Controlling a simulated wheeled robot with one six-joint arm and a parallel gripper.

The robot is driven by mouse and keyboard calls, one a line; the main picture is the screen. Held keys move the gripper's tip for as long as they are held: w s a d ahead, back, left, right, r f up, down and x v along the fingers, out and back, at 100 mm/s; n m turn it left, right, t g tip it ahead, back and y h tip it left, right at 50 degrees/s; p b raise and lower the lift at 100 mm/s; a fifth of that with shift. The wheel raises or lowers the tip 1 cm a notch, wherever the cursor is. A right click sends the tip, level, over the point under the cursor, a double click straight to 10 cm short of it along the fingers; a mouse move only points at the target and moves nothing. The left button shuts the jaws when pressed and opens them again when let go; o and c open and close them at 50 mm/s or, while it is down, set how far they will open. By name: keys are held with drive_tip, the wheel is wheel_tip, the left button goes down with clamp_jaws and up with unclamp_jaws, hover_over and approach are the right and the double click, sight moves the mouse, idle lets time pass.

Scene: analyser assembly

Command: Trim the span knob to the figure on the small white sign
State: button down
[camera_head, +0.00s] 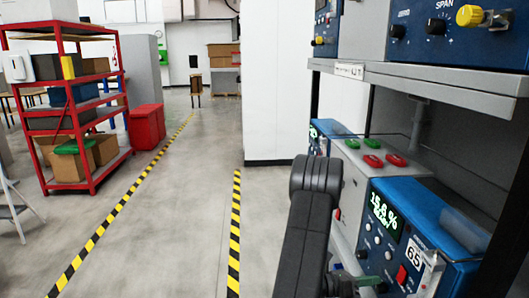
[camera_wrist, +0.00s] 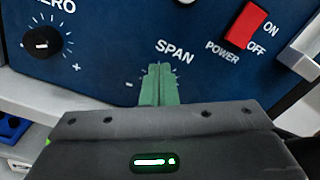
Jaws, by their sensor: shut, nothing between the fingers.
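The lower blue analyser (camera_head: 405,205) stands on the shelf at right, with a lit green display (camera_head: 384,215) that seems to read 15.8 %. The small white sign (camera_head: 415,256) on its front shows 65. In the wrist view my gripper (camera_wrist: 158,72) has its two green fingers together, pointing at the dial marks under the SPAN label (camera_wrist: 175,52). The span knob is hidden behind the fingers there. I cannot tell whether the fingertips touch it. In the head view my gripper (camera_head: 366,281) is low at the panel, partly hidden by my arm.
The black zero knob (camera_wrist: 42,42) is left of SPAN; the red power switch (camera_wrist: 246,25) is to its right. Another analyser with a yellow knob (camera_head: 470,16) stands on the upper shelf (camera_head: 450,80). Red and green pieces (camera_head: 373,160) lie behind the display.

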drive_tip(key=shift+w+f+b, duration=0.15)
drive_tip(key=shift+f+b, duration=0.1)
drive_tip(key=shift+b, duration=0.15)
drive_tip(key=shift+r, duration=0.1)
drive_tip(key=shift+w+r, duration=0.25)
drive_tip(key=shift+r, duration=0.1)
drive_tip(key=a, duration=0.6)
drive_tip(key=shift+s, duration=0.25)
drive_tip(key=shift+r, duration=0.1)
